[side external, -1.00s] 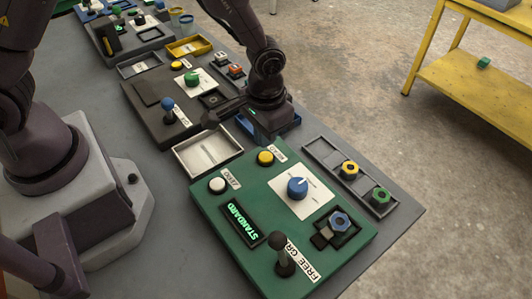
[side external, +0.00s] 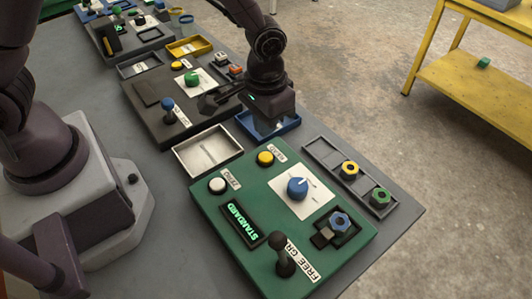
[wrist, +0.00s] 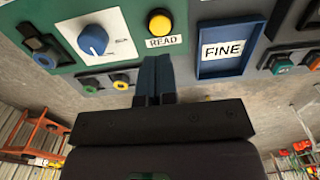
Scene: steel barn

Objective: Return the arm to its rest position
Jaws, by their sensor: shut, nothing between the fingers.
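My gripper (side external: 268,108) hangs over the bench beside the blue FINE tray (side external: 284,128) and covers part of it in the side view. In the wrist view my gripper's two dark fingers (wrist: 155,75) are together with nothing between them. They lie just below the yellow READ button (wrist: 160,23) in that picture, apart from it as far as I can tell. The FINE tray (wrist: 228,73) is empty, to the right of the fingers there.
A green panel (side external: 215,206) with a blue knob (side external: 297,187) and black lever (side external: 284,258) stands in front. A white-lined tray (side external: 190,163), a dark panel (side external: 150,128) and a nut rack (side external: 322,159) are close by. A yellow shelf (side external: 470,95) stands off the bench.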

